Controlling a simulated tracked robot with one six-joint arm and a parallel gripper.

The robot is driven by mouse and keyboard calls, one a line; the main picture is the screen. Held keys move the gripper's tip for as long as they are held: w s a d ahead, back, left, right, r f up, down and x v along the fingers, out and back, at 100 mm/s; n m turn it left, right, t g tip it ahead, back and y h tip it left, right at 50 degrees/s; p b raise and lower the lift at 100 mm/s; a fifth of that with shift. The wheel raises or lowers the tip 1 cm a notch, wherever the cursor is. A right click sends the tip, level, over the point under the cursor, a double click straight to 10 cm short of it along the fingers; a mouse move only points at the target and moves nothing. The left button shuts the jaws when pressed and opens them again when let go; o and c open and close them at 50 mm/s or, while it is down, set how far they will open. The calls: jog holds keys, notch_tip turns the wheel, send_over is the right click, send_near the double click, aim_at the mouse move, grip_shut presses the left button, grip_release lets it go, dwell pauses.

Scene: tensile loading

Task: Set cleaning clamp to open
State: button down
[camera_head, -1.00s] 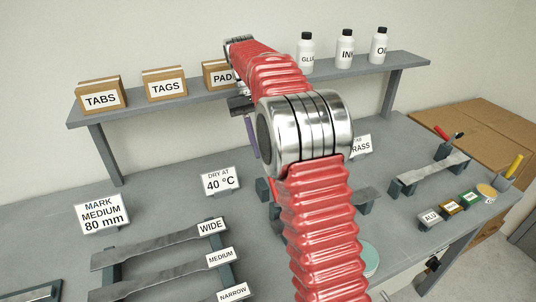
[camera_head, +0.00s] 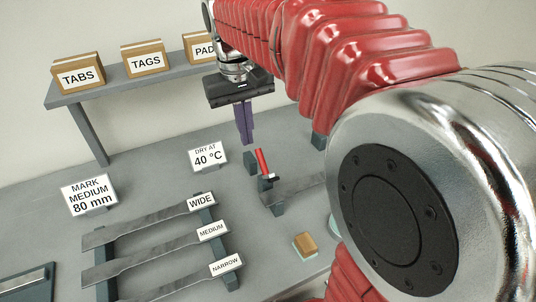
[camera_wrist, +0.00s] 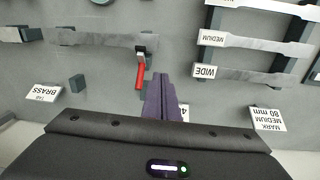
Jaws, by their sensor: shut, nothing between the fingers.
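A clamp with a red handle (camera_head: 262,162) stands on the bench by a grey metal strip (camera_head: 300,188). The handle tilts upward, leaning left. In the wrist view the red handle (camera_wrist: 139,77) lies just left of my fingers, and the strip (camera_wrist: 100,39) runs left from the clamp. No label naming this clamp is readable. My gripper (camera_head: 248,141) points down with its purple fingers together and empty, above and behind the handle in the head view. It also shows in the wrist view (camera_wrist: 160,78). I see no contact with the handle.
Strips marked WIDE (camera_head: 160,219), MEDIUM and NARROW lie on supports at left. A sign (camera_head: 208,156) reads DRY AT 40 °C. The shelf (camera_head: 110,89) carries boxes behind. A small yellow-brown block (camera_head: 305,243) lies in front. My arm hides the right of the bench.

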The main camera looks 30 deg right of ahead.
jog(key=s+a+f+t, duration=0.2)
jog(key=s+f, duration=0.1)
jog(key=s, duration=0.4)
jog(key=s+a+f+n+t, duration=0.1)
jog(key=s+a+f+t, duration=0.1)
jog(key=s, duration=0.6)
jog(key=shift+a+f+t+y, duration=0.4)
jog(key=shift+f+t, duration=0.3)
jog(key=shift+f, duration=0.15)
jog(key=shift+s, duration=0.1)
